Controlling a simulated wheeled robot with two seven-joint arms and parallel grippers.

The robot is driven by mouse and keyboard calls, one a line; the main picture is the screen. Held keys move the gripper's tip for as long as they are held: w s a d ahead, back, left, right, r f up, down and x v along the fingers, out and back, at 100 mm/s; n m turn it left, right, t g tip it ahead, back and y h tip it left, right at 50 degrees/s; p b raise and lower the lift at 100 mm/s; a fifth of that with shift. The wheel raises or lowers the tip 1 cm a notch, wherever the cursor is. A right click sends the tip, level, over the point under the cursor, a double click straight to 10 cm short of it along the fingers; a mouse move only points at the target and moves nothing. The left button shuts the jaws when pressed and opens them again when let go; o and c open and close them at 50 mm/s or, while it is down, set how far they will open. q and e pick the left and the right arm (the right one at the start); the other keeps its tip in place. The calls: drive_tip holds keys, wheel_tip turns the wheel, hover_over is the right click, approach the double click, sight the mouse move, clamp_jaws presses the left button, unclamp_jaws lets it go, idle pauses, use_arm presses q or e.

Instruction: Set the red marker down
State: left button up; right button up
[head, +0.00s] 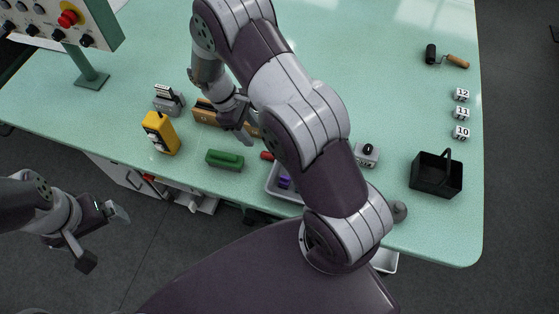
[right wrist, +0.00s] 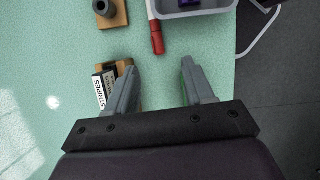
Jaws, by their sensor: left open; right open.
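The red marker (right wrist: 155,28) shows in the right wrist view as a red and white stick lying on the green table beside the grey tray (right wrist: 195,13). In the head view only a short red part of the marker (head: 267,156) shows beside my arm. My right gripper (head: 237,132) is open and empty; in the right wrist view its fingertips (right wrist: 158,65) point toward the marker's red end, apart from it. My left gripper (head: 103,238) is open and empty, off the table's front edge at the left. My right arm hides part of the tray (head: 272,188).
A green block-like tool (head: 225,160), a yellow meter (head: 160,133) and a grey device (head: 168,100) stand left of the tray. A black basket (head: 436,174), number blocks (head: 462,113) and a roller (head: 447,57) are at the right. A control panel (head: 65,20) stands back left.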

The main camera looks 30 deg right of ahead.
sight(266, 155)
drive_tip(key=x, duration=0.3)
drive_tip(key=p+x, duration=0.1)
drive_tip(key=x, duration=0.2)
drive_tip(key=p+x, duration=0.1)
drive_tip(key=x, duration=0.2)
drive_tip(key=shift+d, duration=0.3)
drive_tip(key=shift+p+x, duration=0.35)
drive_tip(key=shift+x, duration=0.85)
drive_tip(key=shift+w+f, duration=0.2)
drive_tip(key=shift+w, duration=0.05)
drive_tip(key=shift+s, duration=0.1)
drive_tip(key=shift+c, duration=0.6)
use_arm(q)
drive_tip(key=shift+w+a+r, duration=0.1)
drive_tip(key=shift+w+r, duration=0.15)
drive_tip(key=shift+r, duration=0.4)
drive_tip(key=shift+w+a+r, duration=0.1)
drive_tip(key=shift+w+r, duration=0.1)
drive_tip(key=shift+r, duration=0.4)
use_arm(e)
clamp_jaws()
